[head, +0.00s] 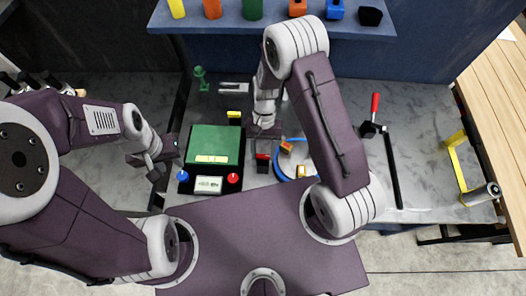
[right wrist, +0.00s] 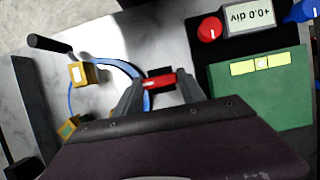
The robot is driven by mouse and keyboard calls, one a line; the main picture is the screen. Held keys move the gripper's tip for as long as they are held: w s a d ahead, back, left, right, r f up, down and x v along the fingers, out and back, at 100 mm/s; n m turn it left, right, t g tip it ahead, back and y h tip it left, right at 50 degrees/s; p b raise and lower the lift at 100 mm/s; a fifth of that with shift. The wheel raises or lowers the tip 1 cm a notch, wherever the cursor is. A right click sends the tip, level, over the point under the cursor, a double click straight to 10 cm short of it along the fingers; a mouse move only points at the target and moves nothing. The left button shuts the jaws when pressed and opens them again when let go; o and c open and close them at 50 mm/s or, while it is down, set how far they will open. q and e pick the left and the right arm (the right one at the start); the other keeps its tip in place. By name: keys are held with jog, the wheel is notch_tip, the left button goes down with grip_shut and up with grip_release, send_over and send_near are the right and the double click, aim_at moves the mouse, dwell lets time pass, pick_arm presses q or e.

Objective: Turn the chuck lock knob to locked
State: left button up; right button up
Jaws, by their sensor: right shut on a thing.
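A small red block-shaped knob (head: 263,157), which I take for the chuck lock knob, sits beside the blue-rimmed chuck (head: 283,172) with its yellow jaws. In the right wrist view the red knob (right wrist: 160,82) lies between the two fingers of my right gripper (right wrist: 160,88). My right gripper (head: 263,146) is shut on it from above and partly hides it in the head view. Any lock marking cannot be made out. My left gripper (head: 158,165) hangs left of the green panel, away from the knob; its fingers are too small to read.
The green panel box (head: 215,140) stands left of the chuck, with a display (head: 208,185), a blue knob (head: 183,175) and a red knob (head: 233,178). A red-handled lever (head: 375,104) stands right. A shelf (head: 225,22) with coloured items runs behind.

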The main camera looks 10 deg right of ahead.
dwell(0.3)
jog(key=o, duration=1.4)
jog(key=shift+c, duration=0.2)
jog(key=shift+w+r, duration=0.2)
jog(key=shift+r, duration=0.1)
jog(key=b+v, duration=0.2)
jog(key=v, duration=0.6)
jog(key=shift+r, duration=0.25)
jog(key=shift+d, duration=0.1)
